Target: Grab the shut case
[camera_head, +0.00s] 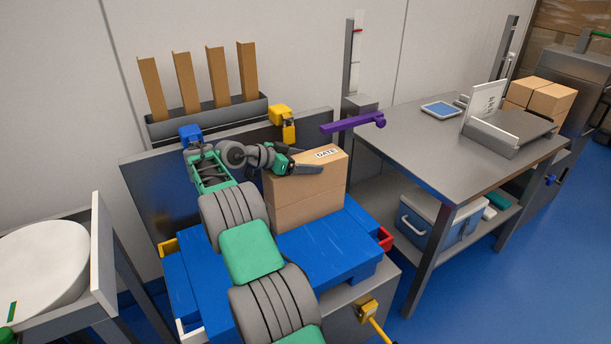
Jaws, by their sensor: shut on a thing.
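The shut case is a brown cardboard box (306,204) with a closed top and a "DATE" label. It stands upright on the blue slatted platform (310,246) in the middle of the view. My arm reaches over the platform from the bottom. My gripper (301,168) is at the upper left of the box, with a dark finger across its top. It is shut on the box. The other finger's contact is partly hidden. I cannot tell any gap between the box and the platform.
A grey table (420,150) stands to the right, with a blue-and-white cooler (430,222) on its lower shelf. A yellow block (282,118) is on the back panel. A white round tub (42,262) is at left.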

